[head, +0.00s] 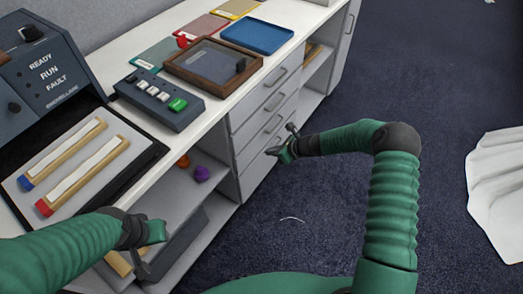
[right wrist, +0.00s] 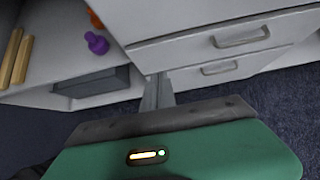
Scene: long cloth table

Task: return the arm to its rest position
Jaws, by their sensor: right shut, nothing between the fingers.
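My right gripper (head: 284,147) is shut and empty, held in front of the drawer fronts of the white cabinet (head: 246,127). In the right wrist view its closed fingers (right wrist: 158,95) point toward the cabinet below the drawers, and I cannot tell whether they touch anything. My right arm is bent at the elbow over the floor. My left gripper (head: 148,245) is at the lower left, in front of the open shelf; its fingers are small and partly hidden, so I cannot tell whether it is open.
On the countertop are a button box (head: 158,100), a wooden-framed tray (head: 195,66), a blue tray (head: 257,36) and a control panel (head: 45,65). A purple object (head: 201,174) and an orange one (head: 183,161) lie on the shelf. White cloth (head: 497,190) lies right. The dark carpet is mostly clear.

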